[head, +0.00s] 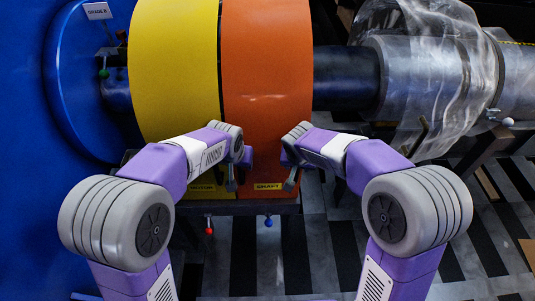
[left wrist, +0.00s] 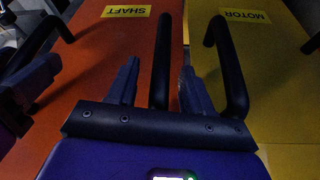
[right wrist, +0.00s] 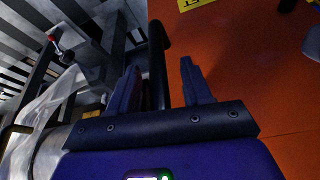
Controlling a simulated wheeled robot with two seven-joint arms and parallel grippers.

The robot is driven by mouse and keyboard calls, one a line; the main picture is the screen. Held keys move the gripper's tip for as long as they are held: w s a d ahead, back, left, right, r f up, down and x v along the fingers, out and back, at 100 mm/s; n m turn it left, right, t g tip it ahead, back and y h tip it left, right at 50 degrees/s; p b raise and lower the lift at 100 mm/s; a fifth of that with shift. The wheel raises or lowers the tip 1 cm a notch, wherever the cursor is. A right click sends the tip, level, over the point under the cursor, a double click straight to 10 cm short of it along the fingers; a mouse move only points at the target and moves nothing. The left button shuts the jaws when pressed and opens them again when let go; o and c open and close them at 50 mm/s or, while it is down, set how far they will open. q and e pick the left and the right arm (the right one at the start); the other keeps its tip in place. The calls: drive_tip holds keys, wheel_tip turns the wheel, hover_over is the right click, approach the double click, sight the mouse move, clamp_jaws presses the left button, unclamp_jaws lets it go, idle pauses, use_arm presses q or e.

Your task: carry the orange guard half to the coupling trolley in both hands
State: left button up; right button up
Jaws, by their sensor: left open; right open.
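The orange guard half (head: 267,75) is a curved shell over the shaft line, with a yellow SHAFT label (head: 268,186) low on its front. It sits right beside a yellow guard half (head: 175,70), whose MOTOR label (left wrist: 245,16) shows in the left wrist view. My left gripper (left wrist: 157,88) is open, its fingers on either side of a black bar handle (left wrist: 163,45) at the orange half's edge. My right gripper (right wrist: 161,88) is open, its fingers on either side of another black handle (right wrist: 157,50) at the orange half's other edge. I cannot pick out the coupling trolley for certain.
A second black handle (left wrist: 231,65), on the yellow half, stands close beside my left gripper. A dark shaft (head: 345,77) runs right into a grey cylinder (head: 420,75) draped with clear plastic (head: 465,60). A blue housing (head: 75,95) is at left. Striped floor (head: 330,250) lies in front.

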use_arm(q)
drive_tip(key=shift+w+f, duration=0.15)
drive_tip(key=shift+f, duration=0.2)
use_arm(e)
drive_tip(key=shift+w+f, duration=0.15)
drive_tip(key=shift+f, duration=0.2)
use_arm(q)
drive_tip(key=shift+c, duration=0.3)
use_arm(e)
drive_tip(key=shift+c, duration=0.3)
use_arm(q)
clamp_jaws()
use_arm(e)
clamp_jaws()
